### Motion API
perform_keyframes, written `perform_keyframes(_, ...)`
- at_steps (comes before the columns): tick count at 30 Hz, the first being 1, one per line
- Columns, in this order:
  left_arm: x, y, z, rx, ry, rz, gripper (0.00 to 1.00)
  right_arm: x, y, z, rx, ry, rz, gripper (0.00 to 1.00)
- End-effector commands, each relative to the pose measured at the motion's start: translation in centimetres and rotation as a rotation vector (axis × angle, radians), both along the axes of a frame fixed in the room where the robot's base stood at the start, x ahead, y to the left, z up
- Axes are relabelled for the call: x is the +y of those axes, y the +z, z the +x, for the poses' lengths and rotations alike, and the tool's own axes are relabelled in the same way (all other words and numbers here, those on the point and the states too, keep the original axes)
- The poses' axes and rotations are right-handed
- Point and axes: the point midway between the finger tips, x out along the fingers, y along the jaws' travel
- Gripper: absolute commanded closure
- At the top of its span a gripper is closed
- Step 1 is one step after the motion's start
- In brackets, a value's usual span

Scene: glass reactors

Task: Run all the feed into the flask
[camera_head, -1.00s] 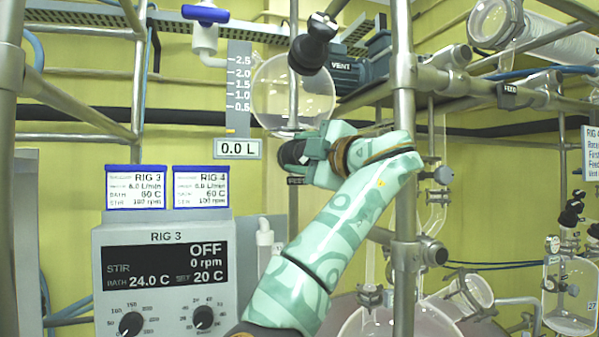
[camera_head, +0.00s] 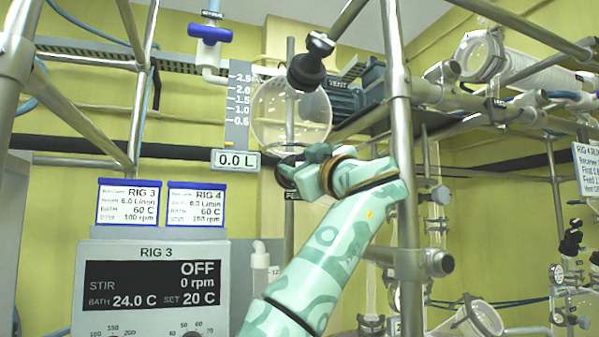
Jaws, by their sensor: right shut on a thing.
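A round glass feed vessel (camera_head: 268,118) hangs in the upper middle, beside a grey scale marked 0.5 to 2.5. It looks clear, with no liquid level that I can make out. A display (camera_head: 237,160) by the scale reads 0.0 L. My right gripper (camera_head: 290,168) is just below the vessel, shut on a dark tap handle (camera_head: 284,171); the green gripper body hides most of the handle. A partly hidden tag hangs under it. The receiving flask is mostly out of view at the bottom edge. My left gripper is not in view.
The RIG 3 control box (camera_head: 152,283) stands lower left, showing OFF, 0 rpm, bath 24.0 C. Two cards (camera_head: 128,202) sit above it. A steel post (camera_head: 402,130) rises close to my right wrist. A black VENT knob (camera_head: 306,72) is above the gripper. Glassware fills the right.

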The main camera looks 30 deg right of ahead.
Motion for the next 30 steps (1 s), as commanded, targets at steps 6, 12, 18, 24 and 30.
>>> perform_keyframes(6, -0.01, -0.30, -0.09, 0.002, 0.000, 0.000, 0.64, -0.04, -0.33, 0.20, 0.000, 0.000, 0.029, 0.78)
perform_keyframes(12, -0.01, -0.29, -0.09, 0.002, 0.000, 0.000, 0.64, -0.04, -0.29, 0.19, 0.000, 0.000, 0.032, 0.78)
perform_keyframes(18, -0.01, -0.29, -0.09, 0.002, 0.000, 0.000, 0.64, -0.04, -0.30, 0.19, 0.000, 0.000, 0.032, 0.47)
perform_keyframes(24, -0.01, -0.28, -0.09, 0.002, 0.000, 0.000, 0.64, -0.02, -0.16, 0.11, -0.002, 0.000, 0.031, 0.33)
perform_keyframes(30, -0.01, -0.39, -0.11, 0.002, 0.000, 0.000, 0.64, -0.07, -0.26, -0.30, -0.005, -0.002, 0.030, 0.33)
